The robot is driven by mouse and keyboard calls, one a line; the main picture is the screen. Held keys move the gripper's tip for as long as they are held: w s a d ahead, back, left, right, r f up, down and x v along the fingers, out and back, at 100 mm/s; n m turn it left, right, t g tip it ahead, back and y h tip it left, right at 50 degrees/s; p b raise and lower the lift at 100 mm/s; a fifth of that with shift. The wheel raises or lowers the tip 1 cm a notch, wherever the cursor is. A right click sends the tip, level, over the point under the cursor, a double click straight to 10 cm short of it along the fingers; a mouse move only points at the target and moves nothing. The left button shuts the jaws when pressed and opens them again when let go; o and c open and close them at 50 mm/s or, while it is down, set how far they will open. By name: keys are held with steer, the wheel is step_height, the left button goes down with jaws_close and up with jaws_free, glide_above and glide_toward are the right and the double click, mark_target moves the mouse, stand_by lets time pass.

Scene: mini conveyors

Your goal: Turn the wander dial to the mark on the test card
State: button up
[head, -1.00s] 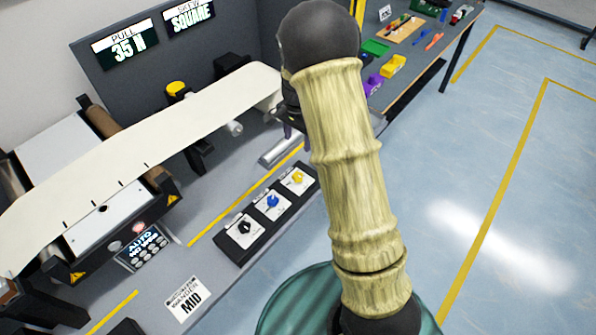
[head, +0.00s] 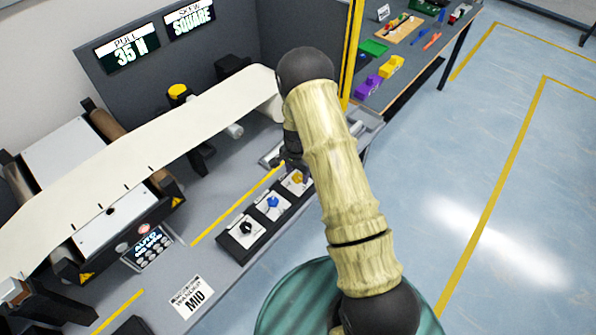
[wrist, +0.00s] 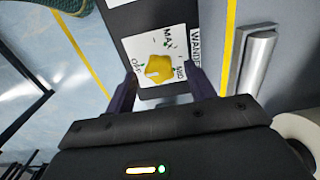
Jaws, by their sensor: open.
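The wander dial is a yellow knob (wrist: 160,68) on a white plate marked OFF, MID and MAX, with a WANDER label beside it in the wrist view. In the head view the yellow dial (head: 298,179) is the far one in a row of three, partly covered by my arm. The test card (head: 191,298) lies on the bench and reads MID. My gripper (wrist: 160,85) is open, its two dark fingers on either side of the yellow knob in the picture. I cannot tell whether they touch it. In the head view my arm mostly hides the gripper.
A blue dial (head: 272,203) and a black dial (head: 246,229) share the black panel. A metal roller (wrist: 257,62) lies beside the panel. The belt (head: 150,140) runs behind. A yellow post (head: 351,60) stands right of the belt. A side table holds coloured parts.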

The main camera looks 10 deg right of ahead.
steer(key=shift+f, duration=0.35)
steer(key=c, duration=1)
steer(key=shift+o, duration=0.2)
